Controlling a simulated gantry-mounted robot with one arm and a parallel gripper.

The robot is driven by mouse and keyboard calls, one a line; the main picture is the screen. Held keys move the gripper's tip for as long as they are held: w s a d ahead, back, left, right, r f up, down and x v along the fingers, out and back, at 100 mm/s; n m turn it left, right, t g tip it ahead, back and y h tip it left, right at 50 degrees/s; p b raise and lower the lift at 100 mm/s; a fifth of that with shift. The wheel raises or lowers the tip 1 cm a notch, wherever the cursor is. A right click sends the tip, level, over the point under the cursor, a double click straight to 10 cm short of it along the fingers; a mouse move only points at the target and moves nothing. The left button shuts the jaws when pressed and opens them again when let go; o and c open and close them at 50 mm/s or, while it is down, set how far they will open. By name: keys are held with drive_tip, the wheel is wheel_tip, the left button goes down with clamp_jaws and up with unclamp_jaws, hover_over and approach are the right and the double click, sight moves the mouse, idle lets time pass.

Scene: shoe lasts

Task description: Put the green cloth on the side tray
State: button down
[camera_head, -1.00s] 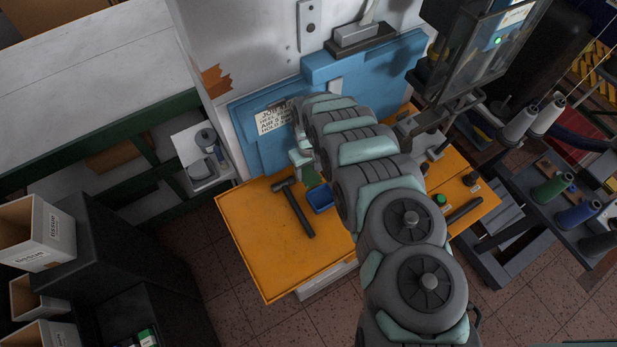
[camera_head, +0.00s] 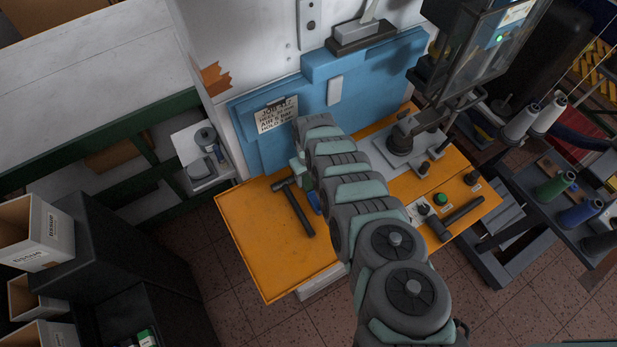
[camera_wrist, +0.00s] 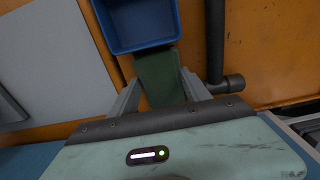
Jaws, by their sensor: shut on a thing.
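The green cloth (camera_wrist: 158,77) is between the two fingers of my gripper (camera_wrist: 163,90) in the wrist view, beside the blue bin. My gripper is shut on it. In the head view my arm hides most of the gripper, and only a sliver of green (camera_head: 308,184) shows near the hammer head. What looks like the side tray (camera_head: 196,158) is the pale shelf left of the orange bench, holding grey items. The cloth is apart from it.
The blue bin (camera_wrist: 140,22) lies just beyond the cloth; my arm partly covers it in the head view. A hammer (camera_head: 298,208) lies on the orange bench (camera_head: 255,240), close to my gripper. A machine base (camera_head: 405,148) stands to the right. The bench's front left is clear.

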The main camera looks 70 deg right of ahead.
sight(309, 179)
drive_tip(key=shift+s+f, duration=0.1)
drive_tip(key=shift+f, duration=0.05)
drive_tip(key=c, duration=0.7)
unclamp_jaws()
drive_tip(key=shift+s+a, duration=0.1)
drive_tip(key=shift+o, duration=1)
drive_tip(key=shift+r+p, duration=0.6)
drive_tip(key=shift+r, duration=1.25)
wheel_tip(309, 179, up, 8)
drive_tip(key=b, duration=0.1)
drive_tip(key=shift+r, duration=0.25)
